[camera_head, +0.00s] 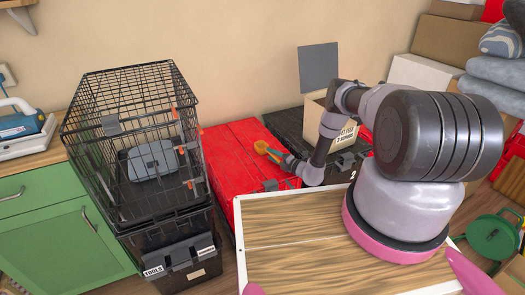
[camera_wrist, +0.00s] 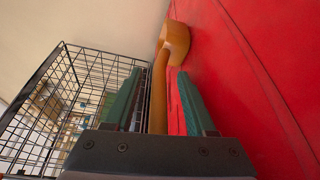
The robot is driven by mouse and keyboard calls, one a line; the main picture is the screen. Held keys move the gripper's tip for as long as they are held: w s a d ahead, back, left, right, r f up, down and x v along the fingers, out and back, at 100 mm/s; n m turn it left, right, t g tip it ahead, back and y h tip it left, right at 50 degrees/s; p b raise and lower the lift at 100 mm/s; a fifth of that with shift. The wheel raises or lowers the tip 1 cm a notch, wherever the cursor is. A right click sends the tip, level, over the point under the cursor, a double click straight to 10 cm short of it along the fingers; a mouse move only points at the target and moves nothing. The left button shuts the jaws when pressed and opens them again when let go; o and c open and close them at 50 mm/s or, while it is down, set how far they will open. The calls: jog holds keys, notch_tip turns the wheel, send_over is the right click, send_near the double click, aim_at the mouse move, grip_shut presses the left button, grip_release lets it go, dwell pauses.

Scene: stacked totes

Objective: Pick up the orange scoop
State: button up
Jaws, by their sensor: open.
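The orange scoop (camera_head: 262,147) is over the red tote lid in the head view, at the end of my arm. In the wrist view the scoop (camera_wrist: 176,42) has its bowl up ahead and its long handle running down between my two green fingers. My gripper (camera_wrist: 158,90) is open around the handle, with a gap visible on the right side. In the head view my gripper (camera_head: 284,158) reaches leftward over the red tote (camera_head: 236,152). Whether either finger touches the handle I cannot tell.
A black wire crate (camera_head: 130,90) stands on a dark tools tote (camera_head: 178,262) left of the red tote. A dark tote with a cardboard box (camera_head: 318,118) is to the right. The red lid is otherwise clear. A wood-topped surface (camera_head: 300,250) lies in front.

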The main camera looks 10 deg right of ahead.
grip_shut()
